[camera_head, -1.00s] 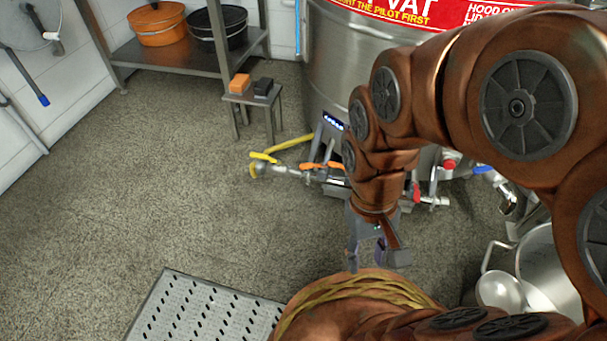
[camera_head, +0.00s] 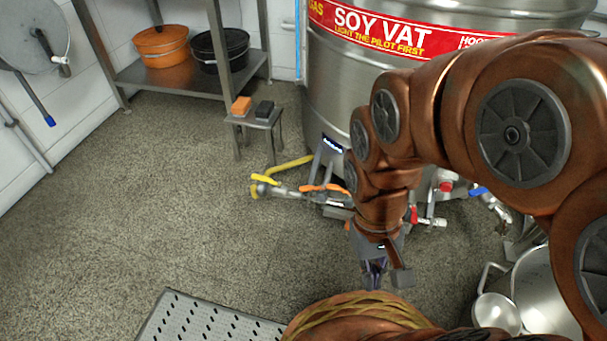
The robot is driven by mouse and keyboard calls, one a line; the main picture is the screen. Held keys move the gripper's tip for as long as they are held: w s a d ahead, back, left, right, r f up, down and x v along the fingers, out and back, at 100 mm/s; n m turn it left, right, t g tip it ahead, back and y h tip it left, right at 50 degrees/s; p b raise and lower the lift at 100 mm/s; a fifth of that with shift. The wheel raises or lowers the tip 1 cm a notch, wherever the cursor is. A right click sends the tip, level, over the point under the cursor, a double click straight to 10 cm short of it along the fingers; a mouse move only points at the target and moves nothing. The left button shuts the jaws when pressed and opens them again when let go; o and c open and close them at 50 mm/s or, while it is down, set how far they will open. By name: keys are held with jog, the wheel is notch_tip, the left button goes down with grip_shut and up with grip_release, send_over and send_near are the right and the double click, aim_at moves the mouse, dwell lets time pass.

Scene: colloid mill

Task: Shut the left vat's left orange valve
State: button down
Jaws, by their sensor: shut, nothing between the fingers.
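The vat (camera_head: 350,85) is a large steel drum with a red "SOY VAT" label, at the top centre right. Low on its front, an orange valve handle (camera_head: 322,188) lies along a metal pipe (camera_head: 285,190) that sticks out to the left. A yellow handle (camera_head: 264,179) sits at the pipe's left end. My gripper (camera_head: 372,285) points down in front of the vat, below and to the right of the orange handle and apart from it. It is shut and empty. My arm hides part of the pipework behind it.
A yellow pipe (camera_head: 290,166) runs toward the vat. A small stool (camera_head: 257,120) stands left of the vat, near a shelf (camera_head: 180,76) with pots. A steel pot (camera_head: 545,290) is at lower right, a floor grate (camera_head: 205,322) at lower left. The left floor is clear.

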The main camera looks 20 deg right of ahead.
notch_tip(320, 180, up, 10)
jog(key=s+p, duration=0.2)
jog(key=p, duration=0.6)
jog(key=shift+a+n+g, duration=0.3)
jog(key=shift+s, duration=0.1)
